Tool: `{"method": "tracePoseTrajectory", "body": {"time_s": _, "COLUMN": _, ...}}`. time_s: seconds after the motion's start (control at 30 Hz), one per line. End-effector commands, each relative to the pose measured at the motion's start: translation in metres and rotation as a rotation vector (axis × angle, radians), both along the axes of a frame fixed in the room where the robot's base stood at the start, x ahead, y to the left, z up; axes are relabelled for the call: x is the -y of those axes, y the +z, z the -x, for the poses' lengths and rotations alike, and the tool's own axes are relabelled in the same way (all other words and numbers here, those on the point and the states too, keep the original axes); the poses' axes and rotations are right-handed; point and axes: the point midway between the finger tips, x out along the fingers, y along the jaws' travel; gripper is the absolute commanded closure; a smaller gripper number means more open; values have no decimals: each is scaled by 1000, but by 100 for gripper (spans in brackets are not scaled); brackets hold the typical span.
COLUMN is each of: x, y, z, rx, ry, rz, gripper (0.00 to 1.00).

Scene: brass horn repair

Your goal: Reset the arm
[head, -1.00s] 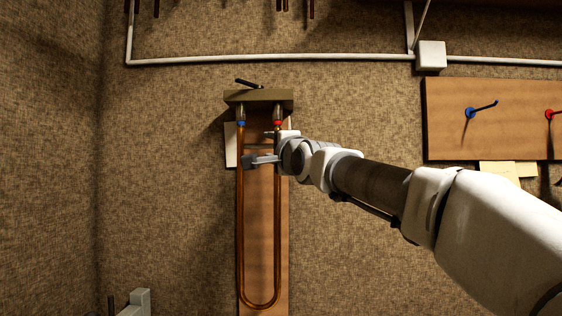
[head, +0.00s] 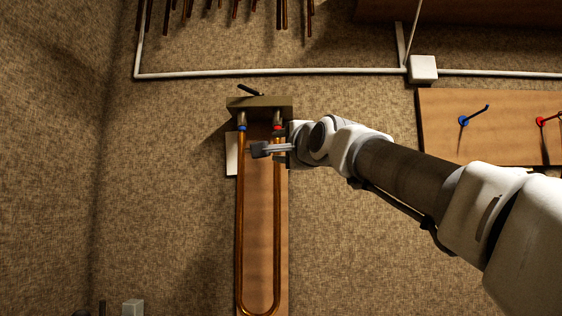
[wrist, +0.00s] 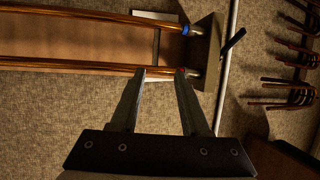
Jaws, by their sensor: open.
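My gripper (head: 270,149) is in front of the upper right part of a U-shaped copper tube (head: 241,220) in the head view. The tube hangs along a wooden board (head: 259,240), its ends at a dark block (head: 259,103) with a black lever (head: 248,90). A blue ring (head: 242,127) and a red ring (head: 278,128) mark the ends. In the wrist view my gripper (wrist: 163,75) is open, with its fingertips near the red-marked leg of the tube (wrist: 80,66). Nothing shows held between the fingers. I cannot tell whether they touch the tube.
A white pipe (head: 270,72) runs across the wall to a junction box (head: 422,69). A wooden panel (head: 440,142) at right carries a blue hook (head: 464,120) and a red hook (head: 541,121). Several copper tubes (head: 283,14) hang at the top. Bare wall lies left of the board.

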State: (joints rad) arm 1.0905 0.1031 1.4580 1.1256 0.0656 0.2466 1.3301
Motion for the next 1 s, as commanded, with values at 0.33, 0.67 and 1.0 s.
{"method": "tracePoseTrajectory", "body": {"time_s": 0.33, "x": 2, "y": -1, "z": 7, "rx": 0, "ry": 2, "rz": 1, "gripper": 54}}
{"method": "tracePoseTrajectory", "body": {"time_s": 0.67, "x": 1, "y": -1, "z": 6, "rx": 0, "ry": 2, "rz": 0, "gripper": 54}}
{"method": "tracePoseTrajectory", "body": {"time_s": 1.0, "x": -22, "y": -59, "z": -5, "rx": -35, "ry": -8, "rz": 133, "gripper": 54}}
